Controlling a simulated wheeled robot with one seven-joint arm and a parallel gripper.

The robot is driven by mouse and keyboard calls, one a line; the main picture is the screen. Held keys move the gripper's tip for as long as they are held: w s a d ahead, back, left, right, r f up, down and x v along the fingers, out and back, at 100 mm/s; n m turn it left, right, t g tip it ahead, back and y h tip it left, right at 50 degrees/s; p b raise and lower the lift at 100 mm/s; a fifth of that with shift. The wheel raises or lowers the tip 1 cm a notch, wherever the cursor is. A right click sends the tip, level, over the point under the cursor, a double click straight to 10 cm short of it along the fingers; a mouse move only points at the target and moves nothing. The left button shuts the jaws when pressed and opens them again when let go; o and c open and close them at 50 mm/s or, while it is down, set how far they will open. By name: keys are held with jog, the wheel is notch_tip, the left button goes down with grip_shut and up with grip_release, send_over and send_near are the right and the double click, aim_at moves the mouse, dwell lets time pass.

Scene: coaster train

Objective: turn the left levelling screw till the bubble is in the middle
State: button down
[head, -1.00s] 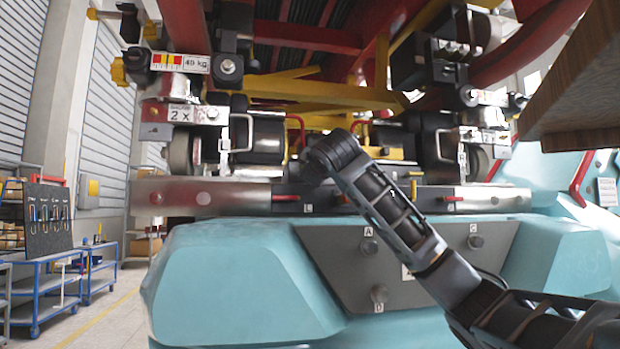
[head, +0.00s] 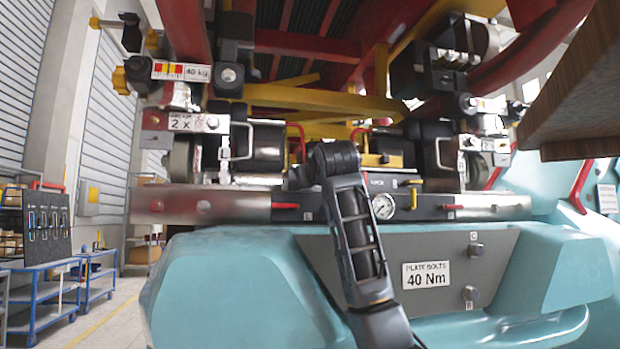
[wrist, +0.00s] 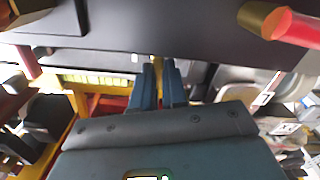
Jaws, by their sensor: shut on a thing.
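In the wrist view the two blue-grey fingers of my gripper (wrist: 158,88) are close together, shut on a narrow brass-coloured piece (wrist: 157,66). Only a small part of it shows, and I cannot tell for sure that it is the left levelling screw. A yellow-green strip (wrist: 95,79) lies left of the fingers; I cannot make out a bubble in it. In the head view my arm reaches up to the dark block under the red frame, and the fingertips are hidden behind its end. No bubble can be read there.
A steel beam (head: 185,205) with a red lever (head: 286,206) by the mark L and a round gauge (head: 383,206) crosses below. A grey plate (head: 505,255) carries a 40 Nm label (head: 427,275). A brown wooden slab (head: 580,100) overhangs at right. Blue carts (head: 40,290) stand left.

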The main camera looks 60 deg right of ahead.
dwell(0.6)
jog(key=c, duration=1.2)
grip_release()
jog(key=shift+m, duration=0.3)
jog(key=shift+o, duration=0.2)
jog(key=b+v, duration=0.1)
jog(key=v, duration=0.6)
jog(key=shift+s+a, duration=0.25)
jog(key=shift+a, duration=0.05)
